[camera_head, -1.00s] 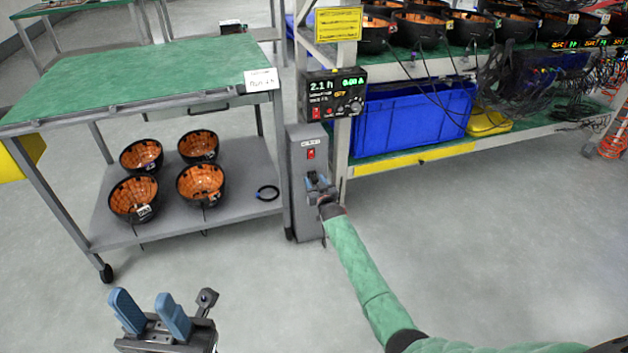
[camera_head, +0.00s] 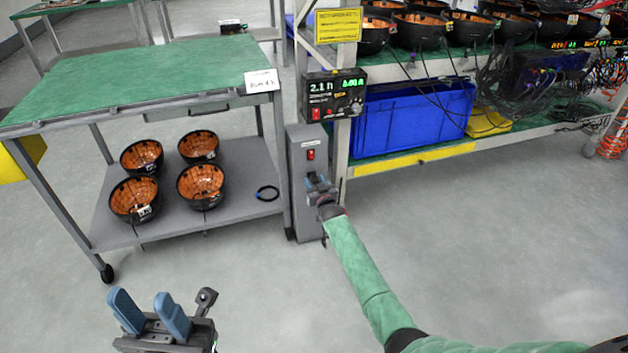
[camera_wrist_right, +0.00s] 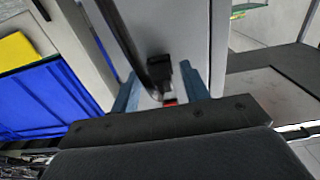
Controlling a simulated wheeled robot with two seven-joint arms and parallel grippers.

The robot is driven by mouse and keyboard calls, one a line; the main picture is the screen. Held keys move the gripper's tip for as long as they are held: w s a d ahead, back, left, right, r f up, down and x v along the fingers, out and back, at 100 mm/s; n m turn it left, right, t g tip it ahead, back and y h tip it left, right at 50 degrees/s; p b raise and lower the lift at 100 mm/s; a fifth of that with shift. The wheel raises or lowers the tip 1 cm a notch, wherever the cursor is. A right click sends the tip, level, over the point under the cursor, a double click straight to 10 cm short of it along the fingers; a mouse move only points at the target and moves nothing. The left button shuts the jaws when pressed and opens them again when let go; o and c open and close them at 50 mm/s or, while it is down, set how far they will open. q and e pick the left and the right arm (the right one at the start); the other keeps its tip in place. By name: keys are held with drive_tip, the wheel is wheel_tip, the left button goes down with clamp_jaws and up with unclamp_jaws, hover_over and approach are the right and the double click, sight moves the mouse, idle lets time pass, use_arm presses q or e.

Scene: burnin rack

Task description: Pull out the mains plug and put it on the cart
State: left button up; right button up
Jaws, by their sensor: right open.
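The mains plug (camera_wrist_right: 161,76) is a small black block on the face of the grey box (camera_head: 305,215), with a black cable beside it in the right wrist view. My right gripper (camera_head: 319,184) is at the front of the box, below its red switch. Its blue fingers (camera_wrist_right: 162,92) stand open on either side of the plug, with visible gaps. The gripper hides the plug in the head view. The cart (camera_head: 150,75) has a green top and a grey lower shelf, left of the box. My left gripper (camera_head: 146,304) is open and empty over the floor.
A rack with a blue bin (camera_head: 410,118) stands right of the box.

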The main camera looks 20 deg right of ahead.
clamp_jaws()
drive_tip(key=shift+s, duration=0.1)
drive_tip(key=shift+s+r+p, duration=0.1)
drive_tip(key=shift+s+p, duration=0.2)
drive_tip(key=shift+p, duration=0.1)
drive_tip(key=shift+s+d+p, duration=0.1)
drive_tip(key=shift+s+p, duration=1.9)
drive_tip(key=shift+s, duration=0.55)
